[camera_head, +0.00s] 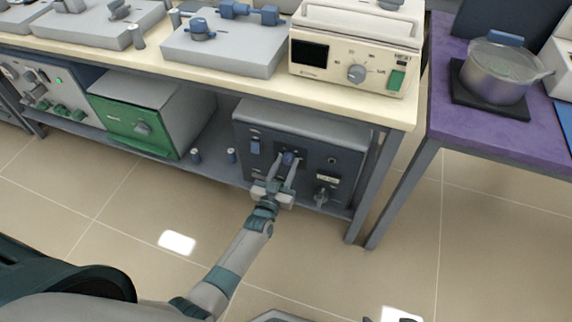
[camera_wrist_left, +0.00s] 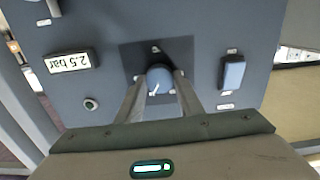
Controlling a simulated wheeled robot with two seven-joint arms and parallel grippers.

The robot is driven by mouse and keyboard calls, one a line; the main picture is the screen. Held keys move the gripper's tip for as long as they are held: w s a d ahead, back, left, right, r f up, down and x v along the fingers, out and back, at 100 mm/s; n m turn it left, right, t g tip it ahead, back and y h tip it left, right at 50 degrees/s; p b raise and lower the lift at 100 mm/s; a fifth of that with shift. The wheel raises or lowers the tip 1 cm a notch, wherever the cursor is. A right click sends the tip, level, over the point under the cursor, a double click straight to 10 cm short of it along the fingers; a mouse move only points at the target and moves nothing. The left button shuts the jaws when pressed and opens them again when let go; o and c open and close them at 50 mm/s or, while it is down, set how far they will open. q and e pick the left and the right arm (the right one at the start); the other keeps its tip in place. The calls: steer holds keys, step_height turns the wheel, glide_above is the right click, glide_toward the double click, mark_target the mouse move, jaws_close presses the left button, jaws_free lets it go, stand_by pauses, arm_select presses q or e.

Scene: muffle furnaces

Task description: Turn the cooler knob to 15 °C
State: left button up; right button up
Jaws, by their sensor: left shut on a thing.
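The cooler (camera_head: 330,145) is a dark blue-grey box on the low shelf under the bench, at the right end. Its blue knob (camera_head: 289,157) sits in the upper middle of the front panel. In the left wrist view the round blue knob (camera_wrist_left: 159,79) has a white pointer line and sits on a dark square plate with small marks too small to read. My left gripper (camera_head: 285,163) has its fingers on both sides of the knob, shut on it; the fingers also show in the left wrist view (camera_wrist_left: 160,92). My right gripper is not clearly in view.
The panel carries a blue rocker switch (camera_wrist_left: 232,72), a "2.5 bar" display (camera_wrist_left: 69,62) and a small round port (camera_wrist_left: 91,104). The bench leg (camera_head: 367,195) stands to the right.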

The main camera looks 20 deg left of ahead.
arm_select(q)
steer(key=shift+n, duration=0.3)
arm_select(e)
steer(key=shift+s, duration=0.15)
arm_select(q)
steer(key=o, duration=1.1)
arm_select(e)
steer(key=shift+w, duration=0.25)
steer(key=shift+w+r, duration=0.1)
arm_select(q)
steer(key=s, duration=1.1)
steer(key=s+p, duration=0.1)
steer(key=s, duration=0.5)
steer(key=shift+s+a, duration=0.2)
steer(key=shift+a, duration=0.15)
arm_select(e)
steer(key=shift+s+d+g+h, duration=0.3)
steer(key=shift+s+d+g, duration=0.1)
steer(key=shift+s+d, duration=0.45)
steer(key=shift+w, duration=0.15)
